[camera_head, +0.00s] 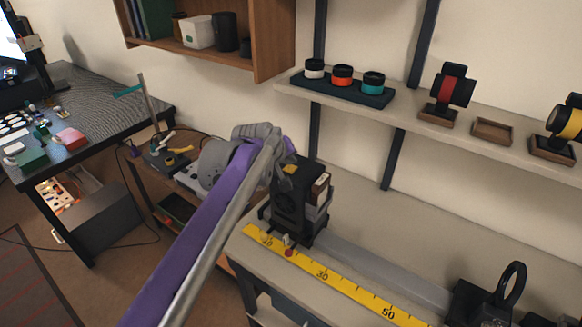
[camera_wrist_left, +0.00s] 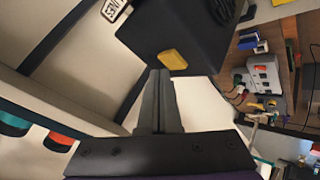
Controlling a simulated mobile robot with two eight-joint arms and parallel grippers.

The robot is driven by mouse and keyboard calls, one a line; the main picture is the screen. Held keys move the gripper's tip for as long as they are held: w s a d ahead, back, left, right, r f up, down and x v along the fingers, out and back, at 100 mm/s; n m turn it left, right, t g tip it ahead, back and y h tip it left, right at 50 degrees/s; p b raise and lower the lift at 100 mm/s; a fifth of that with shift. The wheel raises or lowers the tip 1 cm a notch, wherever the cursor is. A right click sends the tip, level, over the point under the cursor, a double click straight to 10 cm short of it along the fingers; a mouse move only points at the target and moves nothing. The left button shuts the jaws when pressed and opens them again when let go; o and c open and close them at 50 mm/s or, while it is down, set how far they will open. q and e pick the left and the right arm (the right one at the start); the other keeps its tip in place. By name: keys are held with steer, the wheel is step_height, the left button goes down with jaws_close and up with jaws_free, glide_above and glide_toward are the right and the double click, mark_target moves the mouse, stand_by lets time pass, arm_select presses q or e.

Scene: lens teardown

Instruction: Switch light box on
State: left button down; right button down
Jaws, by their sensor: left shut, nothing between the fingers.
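The light box (camera_head: 290,205) is a black housing at the left end of the bench rail. A yellow button (camera_head: 291,169) shows on its top; in the left wrist view the black box (camera_wrist_left: 150,38) and its yellow button (camera_wrist_left: 173,60) show large. My left gripper (camera_wrist_left: 160,72) is shut and empty, with its fingertips right by the button; I cannot tell whether they touch it. In the head view my left arm reaches in from below and its gripper (camera_head: 287,158) is just over the box top, partly hidden by the wrist. No lit glow shows on the box. My right gripper is not in view.
A yellow ruler (camera_head: 335,280) lies along the front of the bench beside the grey rail (camera_head: 385,270). A black holder with a ring (camera_head: 490,295) stands at the right. A shelf (camera_head: 410,118) with a tray of lens rings (camera_head: 342,89) is above, behind the box.

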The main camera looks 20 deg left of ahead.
mark_target(290, 170)
arm_select(q)
steer(key=shift+f, duration=0.15)
stand_by(0.3)
steer(key=shift+f, duration=0.35)
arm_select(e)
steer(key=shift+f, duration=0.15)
arm_select(q)
steer(key=shift+r, duration=0.1)
steer(key=shift+r+p, duration=0.3)
steer(key=shift+r, duration=0.1)
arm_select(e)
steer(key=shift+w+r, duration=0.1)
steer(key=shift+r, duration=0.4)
